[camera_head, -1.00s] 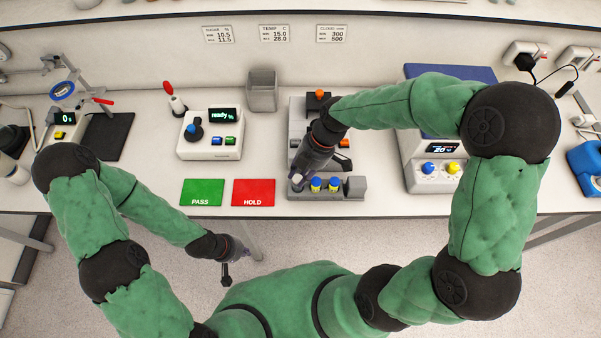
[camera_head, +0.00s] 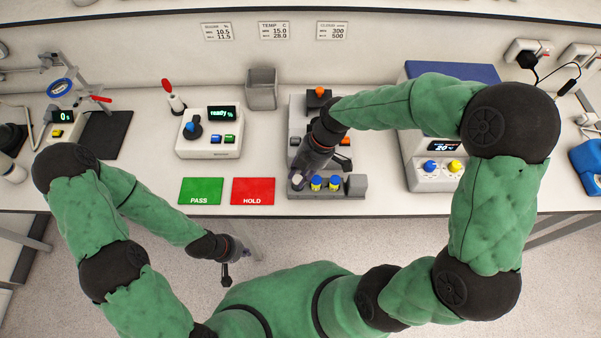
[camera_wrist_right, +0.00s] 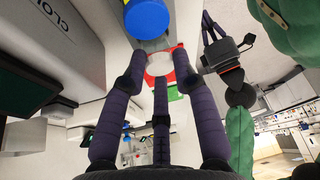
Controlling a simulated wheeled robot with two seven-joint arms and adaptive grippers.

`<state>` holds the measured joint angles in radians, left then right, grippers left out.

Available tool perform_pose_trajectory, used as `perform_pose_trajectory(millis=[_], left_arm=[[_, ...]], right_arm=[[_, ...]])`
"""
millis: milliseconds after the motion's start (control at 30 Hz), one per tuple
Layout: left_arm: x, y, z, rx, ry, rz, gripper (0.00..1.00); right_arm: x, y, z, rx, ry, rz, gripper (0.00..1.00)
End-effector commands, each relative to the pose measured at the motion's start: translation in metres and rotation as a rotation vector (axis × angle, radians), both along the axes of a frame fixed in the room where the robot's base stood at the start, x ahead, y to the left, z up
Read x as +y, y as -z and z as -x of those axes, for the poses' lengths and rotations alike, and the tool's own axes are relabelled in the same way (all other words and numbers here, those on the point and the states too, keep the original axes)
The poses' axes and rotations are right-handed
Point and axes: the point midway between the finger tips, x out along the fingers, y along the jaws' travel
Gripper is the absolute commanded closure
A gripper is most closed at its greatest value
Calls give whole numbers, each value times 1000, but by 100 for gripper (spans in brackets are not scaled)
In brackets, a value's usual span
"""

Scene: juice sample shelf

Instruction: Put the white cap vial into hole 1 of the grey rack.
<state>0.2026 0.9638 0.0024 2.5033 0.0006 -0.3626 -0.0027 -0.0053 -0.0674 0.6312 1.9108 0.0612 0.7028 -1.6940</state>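The grey rack (camera_head: 325,194) lies at the front of the bench, right of the red HOLD mat. Two blue-capped vials (camera_head: 316,184) (camera_head: 334,184) stand in it. The white cap vial (camera_head: 298,181) is at the rack's left end, and its cap shows in the right wrist view (camera_wrist_right: 160,64). My right gripper (camera_head: 302,178) is over it, its fingertips around the cap. It looks shut on the vial. The vial's body is hidden, so I cannot tell how deep it sits. My left gripper (camera_head: 236,254) is off the bench front; its fingers are too small to read.
A green PASS mat (camera_head: 201,191) and a red HOLD mat (camera_head: 253,191) lie left of the rack. A white device reading "ready" (camera_head: 209,143) and a grey bin (camera_head: 262,90) stand behind. A white instrument with knobs (camera_head: 432,172) stands to the right.

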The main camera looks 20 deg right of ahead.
Motion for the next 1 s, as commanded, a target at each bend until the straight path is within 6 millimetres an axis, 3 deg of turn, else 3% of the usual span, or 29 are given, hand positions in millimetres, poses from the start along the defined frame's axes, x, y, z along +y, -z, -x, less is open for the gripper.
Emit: perform_pose_trajectory(millis=[33, 67, 100, 533, 1000], left_arm=[[0, 0, 0, 0, 0, 0, 100], [0, 0, 0, 0, 0, 0, 100], [0, 0, 0, 0, 0, 0, 100], [0, 0, 0, 0, 0, 0, 100], [0, 0, 0, 0, 0, 0, 100]], right_arm=[[0, 0, 0, 0, 0, 0, 55], [0, 0, 0, 0, 0, 0, 47], [0, 0, 0, 0, 0, 0, 44], [-3, -8, -1, -4, 2, 0, 44], [-36, -86, -4, -3, 2, 0, 44]])
